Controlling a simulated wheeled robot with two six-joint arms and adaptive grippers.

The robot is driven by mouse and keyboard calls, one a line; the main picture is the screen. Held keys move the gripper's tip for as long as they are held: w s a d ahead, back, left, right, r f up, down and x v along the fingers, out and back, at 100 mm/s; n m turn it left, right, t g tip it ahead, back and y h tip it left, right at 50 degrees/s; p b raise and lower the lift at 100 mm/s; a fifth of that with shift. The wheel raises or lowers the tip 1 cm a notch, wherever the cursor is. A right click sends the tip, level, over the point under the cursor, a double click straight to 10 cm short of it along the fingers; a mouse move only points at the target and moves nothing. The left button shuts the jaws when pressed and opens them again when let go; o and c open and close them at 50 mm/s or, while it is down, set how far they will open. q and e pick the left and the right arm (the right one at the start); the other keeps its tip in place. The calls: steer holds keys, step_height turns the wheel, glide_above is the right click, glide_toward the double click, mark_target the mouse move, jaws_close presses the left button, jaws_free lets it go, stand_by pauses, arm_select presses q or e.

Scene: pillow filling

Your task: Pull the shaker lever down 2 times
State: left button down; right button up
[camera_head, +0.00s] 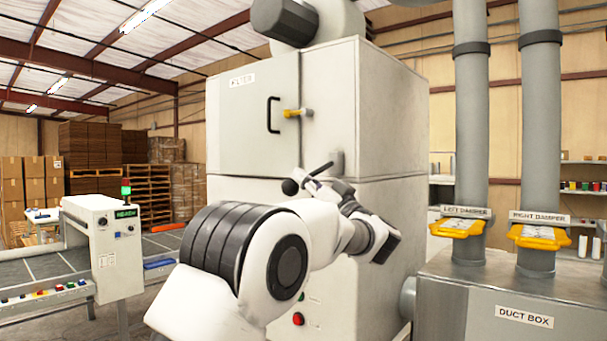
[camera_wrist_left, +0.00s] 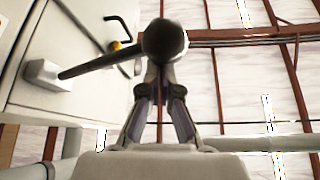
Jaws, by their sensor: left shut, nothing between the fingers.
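The shaker lever is a dark rod with a round black knob (camera_head: 290,187), fixed to a grey mount on the side of the filter cabinet (camera_head: 265,120). In the left wrist view the knob (camera_wrist_left: 165,38) is large and close, and the rod runs left to its mount. My left gripper (camera_head: 308,184) is shut and empty, right beside the knob in the head view. In the left wrist view its fingers (camera_wrist_left: 162,75) point at the knob, which hides their tips. I cannot tell whether they touch it. My right gripper is not in view.
The cabinet has a black door handle (camera_head: 272,115) and a yellow latch (camera_head: 298,113). The duct box (camera_head: 525,317) with two yellow dampers stands at right. A control box (camera_head: 112,240) with a green lamp stands at left by a conveyor.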

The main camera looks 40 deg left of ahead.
arm_select(q)
steer(key=shift+w+f+g, duration=0.15)
steer(key=shift+f, duration=0.45)
steer(key=shift+w+f+g, duration=0.15)
steer(key=shift+f, duration=0.45)
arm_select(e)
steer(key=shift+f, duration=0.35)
arm_select(q)
steer(key=shift+f, duration=0.15)
